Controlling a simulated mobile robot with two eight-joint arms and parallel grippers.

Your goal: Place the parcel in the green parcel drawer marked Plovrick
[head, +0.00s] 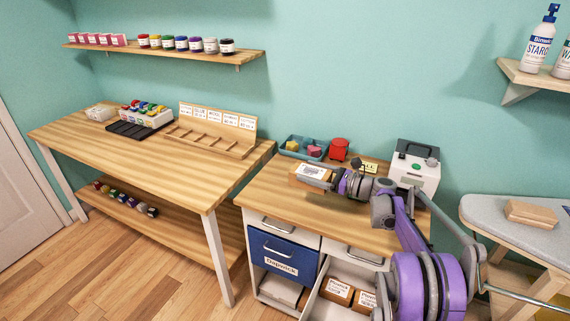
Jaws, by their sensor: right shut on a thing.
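The parcel (298,180) is a small brown box with a white label on top, at the left part of the drawer unit's wooden top. My right gripper (322,183) reaches in from the right and is shut on it. Whether the parcel touches the top is hard to tell. I see no green drawer front or Plovrick label. My left gripper is not in view.
On the unit's top (262,190) are a teal tray (290,154), a red container (339,149) and a white machine (414,172). A long workbench (150,176) stands left, an ironing board (490,212) right. My right arm covers much of the unit's right side.

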